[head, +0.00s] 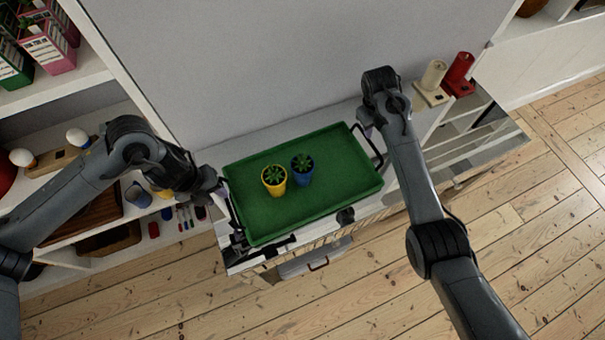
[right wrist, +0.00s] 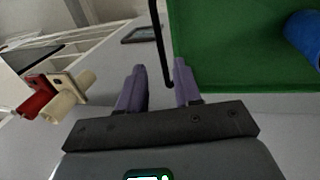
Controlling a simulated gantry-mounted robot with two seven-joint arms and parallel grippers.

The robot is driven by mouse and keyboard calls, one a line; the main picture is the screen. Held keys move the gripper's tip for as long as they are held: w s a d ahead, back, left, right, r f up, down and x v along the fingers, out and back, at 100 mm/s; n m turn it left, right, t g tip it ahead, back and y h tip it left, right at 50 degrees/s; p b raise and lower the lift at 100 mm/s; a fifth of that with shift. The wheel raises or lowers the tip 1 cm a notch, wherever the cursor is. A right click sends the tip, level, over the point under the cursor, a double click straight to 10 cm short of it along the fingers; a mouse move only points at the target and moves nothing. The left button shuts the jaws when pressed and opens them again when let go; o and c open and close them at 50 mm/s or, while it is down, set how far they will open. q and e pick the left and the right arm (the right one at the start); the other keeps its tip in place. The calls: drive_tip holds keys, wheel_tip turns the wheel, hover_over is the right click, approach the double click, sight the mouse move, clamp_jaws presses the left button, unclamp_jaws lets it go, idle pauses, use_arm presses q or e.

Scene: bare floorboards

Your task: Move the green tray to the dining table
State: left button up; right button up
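The green tray (head: 335,180) lies flat on a light-topped cabinet (head: 215,158), with a dark handle at each end. A yellow pot (head: 274,182) and a blue pot (head: 302,172), both with plants, stand upright in it. The blue pot also shows in the right wrist view (right wrist: 306,35). My left gripper (head: 220,190) is at the tray's left end; its fingers are too hidden to read. My right gripper (head: 368,126) is at the right end. In the right wrist view its purple fingers (right wrist: 160,82) are apart, with the black handle (right wrist: 158,45) between them. No dining table is identifiable.
A cream object (head: 433,75) and a red object (head: 459,72) stand on the cabinet's right part. A shelf unit (head: 60,85) with folders, mugs and boards is at the left. A grey wall rises behind the cabinet. The floorboards (head: 520,240) in front are clear.

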sight(228, 206)
use_arm(q)
drive_tip(key=shift+s+a, duration=0.1)
drive_tip(key=shift+a, duration=0.35)
use_arm(e)
drive_tip(key=shift+w+a, duration=0.1)
drive_tip(key=shift+w, duration=0.05)
